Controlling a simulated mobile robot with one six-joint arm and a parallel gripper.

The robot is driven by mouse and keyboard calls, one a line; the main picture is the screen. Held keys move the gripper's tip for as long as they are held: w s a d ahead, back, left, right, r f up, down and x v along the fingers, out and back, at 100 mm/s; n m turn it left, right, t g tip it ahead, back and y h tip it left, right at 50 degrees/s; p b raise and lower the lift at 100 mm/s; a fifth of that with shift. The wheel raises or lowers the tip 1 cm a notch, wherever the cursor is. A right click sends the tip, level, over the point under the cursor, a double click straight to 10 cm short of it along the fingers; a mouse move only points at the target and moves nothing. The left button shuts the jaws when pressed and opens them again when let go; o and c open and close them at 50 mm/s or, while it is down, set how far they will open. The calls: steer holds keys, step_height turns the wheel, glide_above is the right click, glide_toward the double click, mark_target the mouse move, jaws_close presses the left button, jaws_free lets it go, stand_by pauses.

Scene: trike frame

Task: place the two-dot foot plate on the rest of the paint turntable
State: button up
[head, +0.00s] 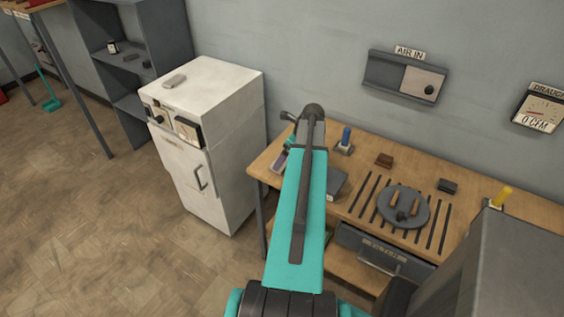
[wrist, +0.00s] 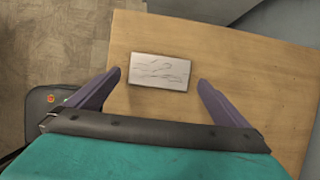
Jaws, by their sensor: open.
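The paint turntable (head: 385,212) is a round grey disc on the wooden bench, with small brown upright pieces on it. I cannot tell which part is its rest. My gripper (wrist: 159,78) is open, its two purple fingers pointing down over a wooden top. Between and a little beyond the fingertips lies a pale flat rectangle (wrist: 160,72) with dark scribbled marks, not gripped. I see no two dots on it. In the head view my arm hides most of the gripper and what is under it. I cannot pick out the two-dot foot plate for sure.
Dark slats flank the turntable. A blue-handled item (head: 346,141), a brown block (head: 384,160) and a dark block (head: 447,186) stand on the bench. A white cabinet (head: 205,140) with a grey piece (head: 175,80) on top is left. A grey box (head: 480,262) stands front right.

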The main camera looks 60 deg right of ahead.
mark_target(285, 163)
steer(key=shift+p+x, duration=0.5)
steer(key=shift+x, duration=1.05)
steer(key=shift+c, duration=0.3)
steer(key=c, duration=1.2)
steer(key=shift+r, duration=0.2)
step_height(285, 163, up, 10)
steer(key=b, duration=0.3)
steer(key=shift+f, duration=0.15)
